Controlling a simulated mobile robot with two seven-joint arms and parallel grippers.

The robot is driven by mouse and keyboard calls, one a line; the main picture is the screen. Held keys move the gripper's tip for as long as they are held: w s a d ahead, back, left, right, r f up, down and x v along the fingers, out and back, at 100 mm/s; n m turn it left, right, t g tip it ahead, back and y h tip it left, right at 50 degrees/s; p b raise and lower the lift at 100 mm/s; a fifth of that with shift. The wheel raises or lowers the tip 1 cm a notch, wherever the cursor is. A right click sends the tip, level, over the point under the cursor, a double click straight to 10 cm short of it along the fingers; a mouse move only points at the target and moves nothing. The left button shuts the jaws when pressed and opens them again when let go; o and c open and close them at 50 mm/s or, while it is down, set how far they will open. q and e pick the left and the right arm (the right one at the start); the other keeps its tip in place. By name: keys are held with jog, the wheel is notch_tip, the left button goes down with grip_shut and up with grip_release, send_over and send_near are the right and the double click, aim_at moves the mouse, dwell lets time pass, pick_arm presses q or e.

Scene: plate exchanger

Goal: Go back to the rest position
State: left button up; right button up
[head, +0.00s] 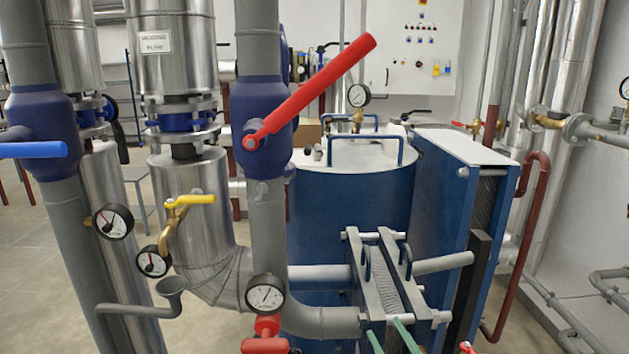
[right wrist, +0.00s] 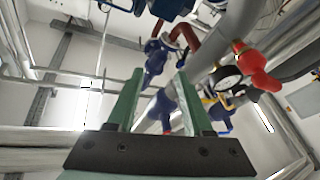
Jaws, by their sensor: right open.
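My right gripper (head: 383,326) shows at the bottom of the head view as two green fingers. They are apart with nothing between them, in front of the small grey plate exchanger (head: 388,280). In the right wrist view the same gripper (right wrist: 160,76) is open and empty, with pipes and a red valve handle (right wrist: 256,68) beyond it. I cannot tell how close the fingers are to the exchanger. My left gripper is in neither view.
A valve with a long red lever (head: 312,90) stands centre left, above a round gauge (head: 265,294). A yellow-handled valve (head: 190,200) and blue lever (head: 32,150) are further left. A blue tank (head: 350,215) and large blue exchanger (head: 445,200) stand behind. Floor (head: 35,265) shows at left.

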jog(key=s+d+f+m+g+h, duration=0.1)
jog(key=s+f+g, duration=0.4)
jog(key=s+f, duration=0.7)
jog(key=s+d+f+m+g+h, duration=0.2)
jog(key=s+f+m+g+h, duration=0.2)
jog(key=s+f, duration=0.8)
notch_tip(320, 180, down, 4)
jog(key=shift+s+d+r+m+g, duration=0.1)
jog(key=shift+s+d+m+g, duration=0.2)
jog(key=shift+m+g, duration=0.55)
jog(key=shift+a, duration=0.15)
